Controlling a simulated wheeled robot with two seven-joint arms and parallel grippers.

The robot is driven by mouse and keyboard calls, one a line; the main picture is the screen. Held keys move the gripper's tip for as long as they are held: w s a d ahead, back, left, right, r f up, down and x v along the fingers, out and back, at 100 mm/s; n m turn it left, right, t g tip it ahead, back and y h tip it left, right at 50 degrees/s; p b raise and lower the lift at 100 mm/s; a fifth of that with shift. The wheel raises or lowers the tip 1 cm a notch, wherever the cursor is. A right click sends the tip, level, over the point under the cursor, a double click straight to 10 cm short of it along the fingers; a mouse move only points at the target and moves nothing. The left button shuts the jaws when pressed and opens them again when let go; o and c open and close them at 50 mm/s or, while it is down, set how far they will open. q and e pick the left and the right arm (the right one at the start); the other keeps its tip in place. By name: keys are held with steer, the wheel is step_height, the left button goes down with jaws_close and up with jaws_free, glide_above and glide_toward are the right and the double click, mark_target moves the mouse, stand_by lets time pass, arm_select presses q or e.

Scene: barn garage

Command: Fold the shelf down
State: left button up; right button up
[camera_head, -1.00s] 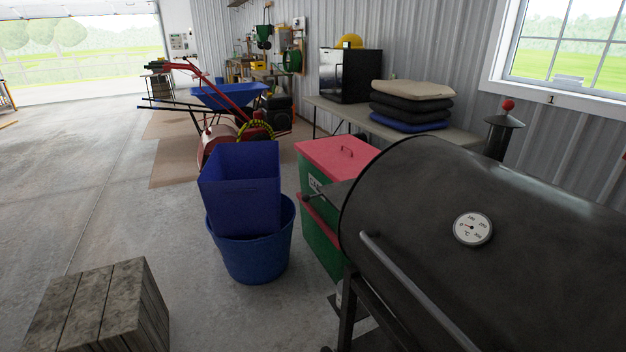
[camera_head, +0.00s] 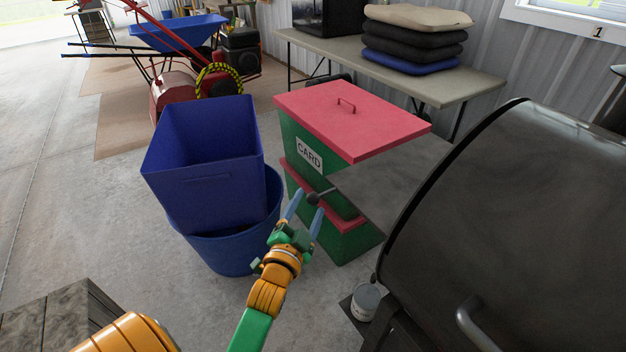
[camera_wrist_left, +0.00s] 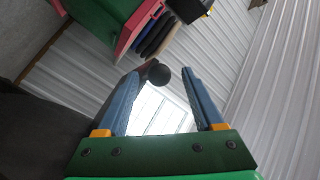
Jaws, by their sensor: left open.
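The shelf (camera_head: 392,178) is a flat dark grey panel on the left side of the black barrel grill (camera_head: 510,210). It sticks out roughly level towards the bins. My right gripper is not in view.
A green bin with a red lid (camera_head: 350,115) stands behind the shelf. A blue bin (camera_head: 205,150) sits in a blue tub (camera_head: 225,235) left of the gripper. A can (camera_head: 366,300) is below the grill. A wooden crate (camera_head: 50,320) is at bottom left.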

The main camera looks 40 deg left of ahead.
arm_select(q)
steer(key=x, duration=0.6)
steer(key=shift+w+d+r, duration=0.1)
steer(key=shift+d, duration=0.05)
jaws_close()
stand_by(1.1)
